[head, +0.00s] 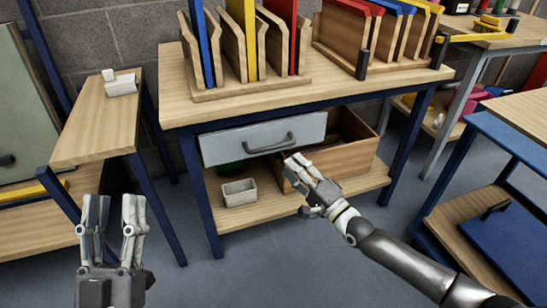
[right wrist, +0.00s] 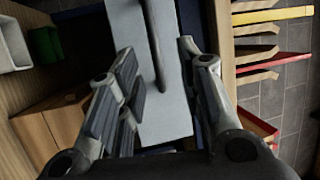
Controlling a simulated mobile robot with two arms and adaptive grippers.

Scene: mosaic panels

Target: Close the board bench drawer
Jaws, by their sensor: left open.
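The board bench (head: 300,85) has a wooden top and blue legs. Its drawer front (head: 225,147) is pale grey with a dark bar handle (head: 272,144), just under the bench top. My left gripper (head: 114,207) is open and empty at the lower left, away from the bench.
A small whitish bin (head: 239,192) stands on that shelf. Racks of coloured boards (head: 245,90) stand on the bench top. A narrow wooden table (head: 95,125) is at left; blue-framed shelving (head: 485,150) is at right.

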